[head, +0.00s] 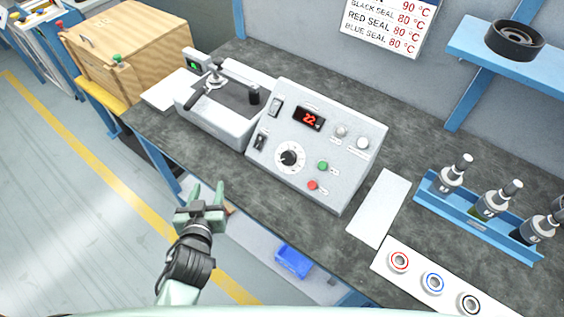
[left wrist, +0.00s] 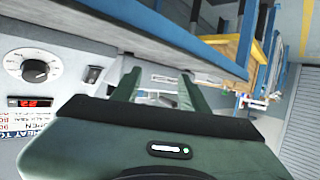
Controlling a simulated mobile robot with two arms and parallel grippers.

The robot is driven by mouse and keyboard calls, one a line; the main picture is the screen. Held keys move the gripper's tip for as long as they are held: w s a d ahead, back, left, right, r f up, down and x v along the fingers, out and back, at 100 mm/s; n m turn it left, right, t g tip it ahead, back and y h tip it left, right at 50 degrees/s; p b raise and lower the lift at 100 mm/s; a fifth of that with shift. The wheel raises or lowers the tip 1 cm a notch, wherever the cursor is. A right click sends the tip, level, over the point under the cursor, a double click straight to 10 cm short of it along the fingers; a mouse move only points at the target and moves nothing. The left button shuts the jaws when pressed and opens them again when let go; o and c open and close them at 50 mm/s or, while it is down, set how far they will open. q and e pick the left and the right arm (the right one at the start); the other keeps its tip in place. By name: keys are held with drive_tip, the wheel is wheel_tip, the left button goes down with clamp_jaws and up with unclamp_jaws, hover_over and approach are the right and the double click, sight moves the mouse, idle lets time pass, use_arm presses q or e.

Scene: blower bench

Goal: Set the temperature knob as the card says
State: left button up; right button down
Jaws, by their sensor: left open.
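The temperature knob (head: 290,157) is a black knob on a white dial, low on the front of the grey control box (head: 352,129). It also shows at the left of the left wrist view (left wrist: 35,70). The red display (head: 309,118) above it appears to read 22. My left gripper (head: 207,197) is open and empty, in front of the bench edge, left of and below the knob. My right gripper is not in view.
A grey press device (head: 225,125) stands left of the box. Green and red buttons (head: 323,166) sit right of the knob. A white plate (head: 379,208), a blue rack (head: 480,225) with bottles and a strip of ringed seals (head: 433,282) lie to the right. A blue bin (head: 293,261) is below.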

sight(286, 160)
use_arm(q)
drive_tip(key=d+h, duration=0.1)
drive_tip(key=d, duration=0.1)
drive_tip(key=w+d+r+m+t+h, duration=0.1)
drive_tip(key=w+d+r+t+h, duration=0.1)
drive_tip(key=d, duration=0.1)
drive_tip(key=shift+w+d, duration=0.1)
drive_tip(key=shift+d, duration=0.25)
drive_tip(key=d+m+h, duration=0.1)
drive_tip(key=d+h, duration=0.1)
drive_tip(key=d, duration=0.1)
drive_tip(key=s+d+m+h, duration=0.1)
drive_tip(key=d+h, duration=0.1)
drive_tip(key=d, duration=0.1)
drive_tip(key=d+m+h, duration=0.1)
drive_tip(key=d+h, duration=0.1)
drive_tip(key=d, duration=0.1)
drive_tip(key=shift+s+d+r+m, duration=0.1)
drive_tip(key=shift+s+r+m, duration=0.15)
drive_tip(key=shift+s+m, duration=0.05)
drive_tip(key=shift+w+d+h, duration=0.1)
drive_tip(key=shift+d+h, duration=0.2)
drive_tip(key=shift+h, duration=0.1)
drive_tip(key=x, duration=0.6)
drive_tip(key=shift+w+d, duration=0.15)
drive_tip(key=shift+w, duration=0.25)
drive_tip(key=shift+w+d, duration=0.1)
drive_tip(key=shift+w, duration=0.15)
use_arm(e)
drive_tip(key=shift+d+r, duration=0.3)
